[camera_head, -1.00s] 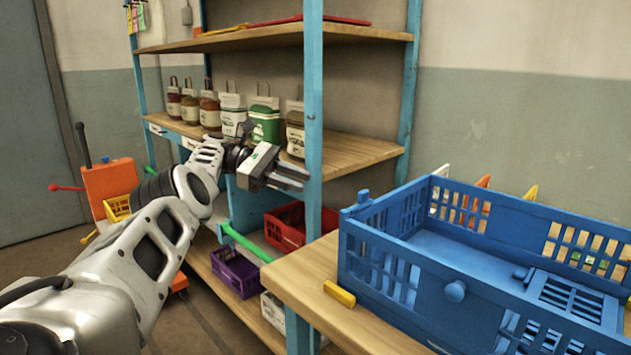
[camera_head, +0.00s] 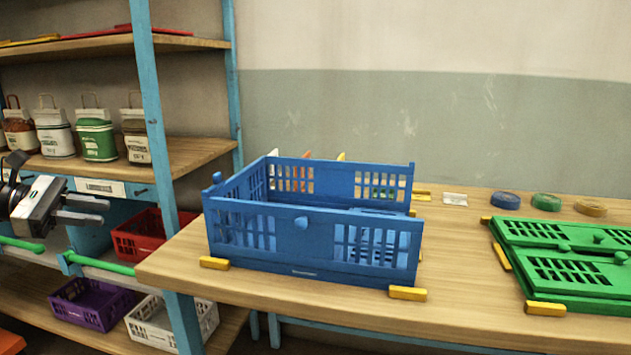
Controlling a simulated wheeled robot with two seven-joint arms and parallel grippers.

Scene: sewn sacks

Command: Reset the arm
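My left gripper (camera_head: 84,210) shows at the left edge, in front of the blue shelf rack. Its two fingers point right and stand apart with nothing between them. Several sewn sacks with handles stand on the rack's middle shelf, among them a green one (camera_head: 96,139), a white one (camera_head: 55,133) and a brown one (camera_head: 136,136). The gripper is below and in front of them, touching none. My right gripper is not in view.
A blue crate (camera_head: 270,258) stands on the wooden table (camera_head: 460,305) between yellow blocks. A folded green crate (camera_head: 570,260) lies at right. Tape rolls (camera_head: 546,202) lie behind. Red (camera_head: 150,236), purple (camera_head: 91,304) and white (camera_head: 160,327) crates sit low on the rack.

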